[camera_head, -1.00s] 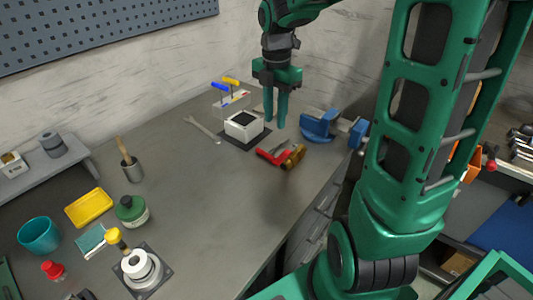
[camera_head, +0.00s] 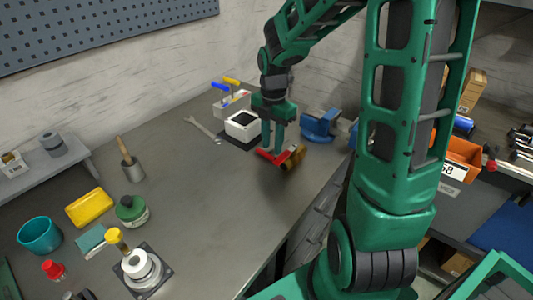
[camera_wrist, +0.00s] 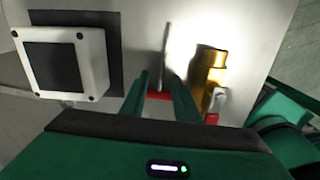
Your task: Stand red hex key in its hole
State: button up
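The red hex key (camera_head: 268,156) lies on the bench, its red handle beside a brass fitting. My gripper (camera_head: 272,149) points down at it with its fingertips close above or at the handle. In the wrist view, my gripper's two fingers (camera_wrist: 161,92) are apart, with the red handle (camera_wrist: 160,95) showing between them. A thin grey shaft (camera_wrist: 166,45) runs away from it. Whether the fingers touch the handle cannot be told. A pale hex key stand (camera_head: 229,106) at the back holds a blue-handled and a yellow-handled key upright; its holes are too small to make out.
A white box with a dark top (camera_head: 242,126) stands left of my gripper, with a wrench (camera_head: 204,130) beyond it. The brass fitting (camera_head: 294,158) lies close at right. A blue vise (camera_head: 320,126) stands behind it. The middle bench is clear.

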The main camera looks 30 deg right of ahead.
jog(key=shift+f, duration=0.4)
jog(key=shift+c, duration=0.3)
grip_shut()
jog(key=shift+r, duration=0.1)
